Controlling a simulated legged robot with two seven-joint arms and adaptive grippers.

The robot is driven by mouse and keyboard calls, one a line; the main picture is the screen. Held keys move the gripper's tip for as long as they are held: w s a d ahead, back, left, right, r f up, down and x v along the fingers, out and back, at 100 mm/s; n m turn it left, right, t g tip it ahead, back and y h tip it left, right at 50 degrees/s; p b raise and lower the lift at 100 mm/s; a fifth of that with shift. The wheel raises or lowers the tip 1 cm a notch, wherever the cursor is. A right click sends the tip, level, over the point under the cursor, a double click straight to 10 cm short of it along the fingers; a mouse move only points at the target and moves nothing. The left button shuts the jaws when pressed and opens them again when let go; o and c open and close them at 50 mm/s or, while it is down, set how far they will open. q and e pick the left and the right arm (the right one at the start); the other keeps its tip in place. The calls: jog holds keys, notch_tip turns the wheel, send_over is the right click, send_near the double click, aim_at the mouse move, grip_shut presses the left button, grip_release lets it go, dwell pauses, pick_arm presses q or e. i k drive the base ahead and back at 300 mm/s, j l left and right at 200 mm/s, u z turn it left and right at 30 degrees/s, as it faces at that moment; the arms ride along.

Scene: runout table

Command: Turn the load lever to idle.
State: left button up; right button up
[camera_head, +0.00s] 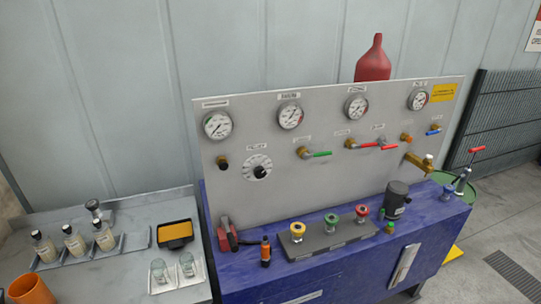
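A grey upright panel (330,165) stands on a blue bench (340,262). I cannot read which control is labelled as the load lever. On the panel are a green-handled lever (320,154), a red-handled lever (390,149) and a blue-handled lever (433,132), all roughly level. A black knob (260,171) sits in a white round dial. On the bench's left end is a red piece with a dark handle (228,235). Another red-handled lever (477,149) stands at the far right. Neither of my grippers is in view.
Several gauges (290,115) line the panel top. Three coloured handwheels (330,222), an orange-and-black tool (265,252) and a dark cylinder (396,199) stand on the bench. A grey side table (90,277) at left holds bottles and glasses.

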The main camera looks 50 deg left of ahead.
aim_at(305, 154)
jog(key=u, duration=1.45)
